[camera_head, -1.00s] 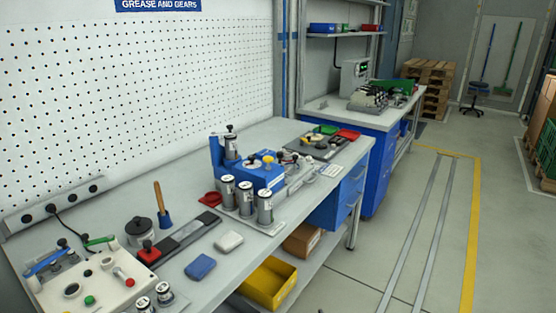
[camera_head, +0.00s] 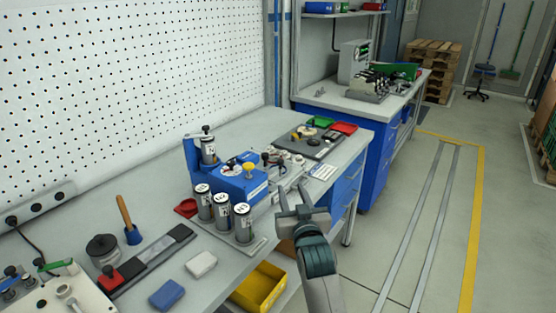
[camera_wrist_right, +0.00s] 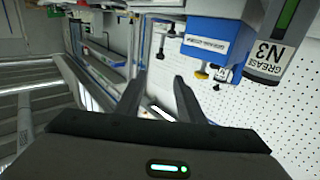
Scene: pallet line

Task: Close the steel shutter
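I cannot single out a steel shutter for certain in either view. A blue fixture (camera_head: 238,182) with grey metal parts and black and yellow knobs stands on the near bench; it also shows in the right wrist view (camera_wrist_right: 212,40). My right gripper (camera_head: 291,198) is just right of this fixture, over the bench's front edge. Its two fingers stand apart with nothing between them, as the right wrist view (camera_wrist_right: 158,92) shows. The gripper hides part of the bench edge. My left gripper is not in view.
Grey grease canisters (camera_head: 222,212) stand in front of the fixture; the one labelled N3 (camera_wrist_right: 270,45) is close in the wrist view. A dark tray (camera_head: 312,143) lies beyond. A yellow bin (camera_head: 259,287) sits below the bench.

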